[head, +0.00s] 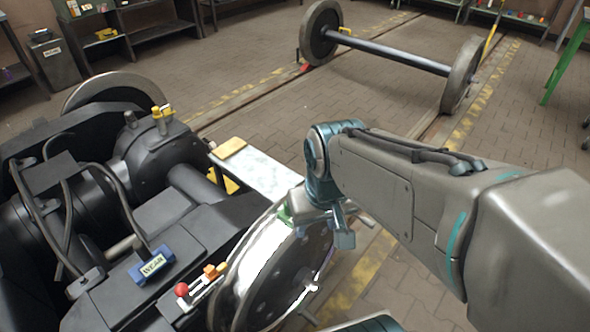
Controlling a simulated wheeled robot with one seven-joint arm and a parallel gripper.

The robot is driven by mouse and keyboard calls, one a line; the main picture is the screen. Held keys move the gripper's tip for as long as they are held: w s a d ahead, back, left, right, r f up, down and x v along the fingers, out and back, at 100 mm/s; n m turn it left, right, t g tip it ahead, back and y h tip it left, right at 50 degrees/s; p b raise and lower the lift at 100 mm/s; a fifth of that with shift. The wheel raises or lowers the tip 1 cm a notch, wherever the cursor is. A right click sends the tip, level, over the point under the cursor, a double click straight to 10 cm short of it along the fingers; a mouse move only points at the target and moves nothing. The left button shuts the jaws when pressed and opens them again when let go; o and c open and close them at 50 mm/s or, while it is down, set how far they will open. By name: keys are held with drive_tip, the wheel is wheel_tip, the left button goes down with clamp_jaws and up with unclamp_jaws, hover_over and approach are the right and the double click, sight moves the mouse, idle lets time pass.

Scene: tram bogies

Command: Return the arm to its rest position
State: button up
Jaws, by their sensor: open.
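My arm (400,185) reaches in from the right edge and ends above the upper right rim of a shiny steel wheel disc (260,275). My gripper (338,222) hangs from the teal wrist joint (320,165), beside the disc in the picture. It is open, and I see nothing held in it. The wrist hides part of its jaws, and I cannot tell whether it touches the disc.
A black bogie (170,215) with hoses fills the left. A pale plank (262,172) lies behind the disc. A red-knobbed lever (182,289) stands in front. A loose wheelset (400,57) sits on rails at the back. Paved floor is clear between.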

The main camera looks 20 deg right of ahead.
wheel_tip(320, 180, up, 9)
drive_tip(key=p, duration=0.8)
drive_tip(key=shift+d+t, duration=0.15)
drive_tip(key=shift+t, duration=0.25)
idle(2.1)
